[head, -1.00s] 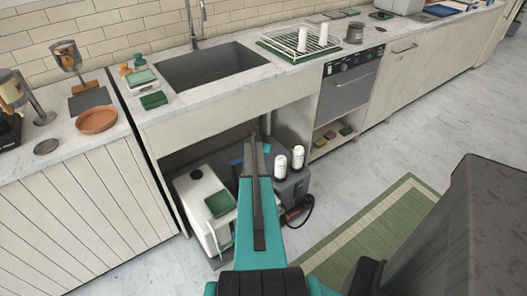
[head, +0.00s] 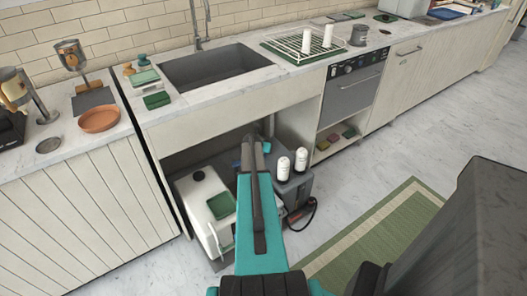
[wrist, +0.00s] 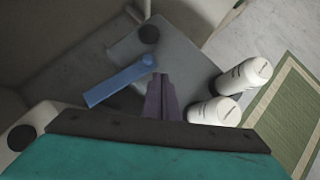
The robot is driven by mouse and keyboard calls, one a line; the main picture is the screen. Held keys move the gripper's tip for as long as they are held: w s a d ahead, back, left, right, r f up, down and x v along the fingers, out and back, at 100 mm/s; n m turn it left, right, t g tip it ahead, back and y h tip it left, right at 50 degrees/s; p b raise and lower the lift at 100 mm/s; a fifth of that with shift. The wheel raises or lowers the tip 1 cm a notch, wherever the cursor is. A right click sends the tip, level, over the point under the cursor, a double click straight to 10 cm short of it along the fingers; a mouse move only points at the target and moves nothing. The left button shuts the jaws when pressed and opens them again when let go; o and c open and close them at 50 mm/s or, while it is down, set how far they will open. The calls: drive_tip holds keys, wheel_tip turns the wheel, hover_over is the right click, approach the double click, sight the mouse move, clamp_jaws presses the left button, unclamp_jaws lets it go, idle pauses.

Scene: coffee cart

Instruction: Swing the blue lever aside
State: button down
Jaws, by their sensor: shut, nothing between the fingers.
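In the wrist view, the blue lever (wrist: 120,82) lies over a grey surface. Its round pivot end is at the upper right, and its arm runs down and left. My gripper (wrist: 159,78) is shut and empty, with its fingertips just below and right of the pivot end. I cannot tell whether they touch the lever. In the head view, my gripper (head: 254,138) reaches into the open space under the sink. The lever is mostly hidden there behind the fingers.
Two white bottles (wrist: 214,110) stand close to the right of my gripper. The counter and sink (head: 215,66) hang above. A green rug (head: 375,235) lies on the floor to the right.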

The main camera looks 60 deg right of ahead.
drive_tip(key=shift+a+r, duration=0.4)
drive_tip(key=shift+r, duration=0.1)
idle(0.3)
drive_tip(key=w+a+m+y, duration=0.1)
drive_tip(key=w+a+m, duration=0.3)
drive_tip(key=a, duration=0.7)
drive_tip(key=w+a+m+y, duration=0.2)
drive_tip(key=w+a, duration=0.4)
drive_tip(key=a, duration=0.6)
drive_tip(key=w+a+m+y, duration=0.1)
drive_tip(key=w+a+m, duration=0.35)
drive_tip(key=a, duration=0.65)
drive_tip(key=s+a+r+m+g+y, duration=0.1)
drive_tip(key=s+a+m, duration=0.15)
drive_tip(key=a, duration=1.05)
drive_tip(key=s+a+r+m+y, duration=0.2)
drive_tip(key=a+m, duration=0.2)
drive_tip(key=a, duration=0.9)
drive_tip(key=s+a+r+m+g+y, duration=0.1)
drive_tip(key=s+a+m, duration=0.25)
drive_tip(key=a, duration=1.05)
drive_tip(key=s+f+g, duration=0.2)
drive_tip(key=s+f, duration=0.7)
drive_tip(key=s, duration=0.3)
drive_tip(key=s+f+g, duration=0.3)
drive_tip(key=s+f, duration=0.6)
drive_tip(key=s, duration=0.3)
drive_tip(key=shift+s+d+f, duration=0.2)
drive_tip(key=shift+d+f, duration=0.1)
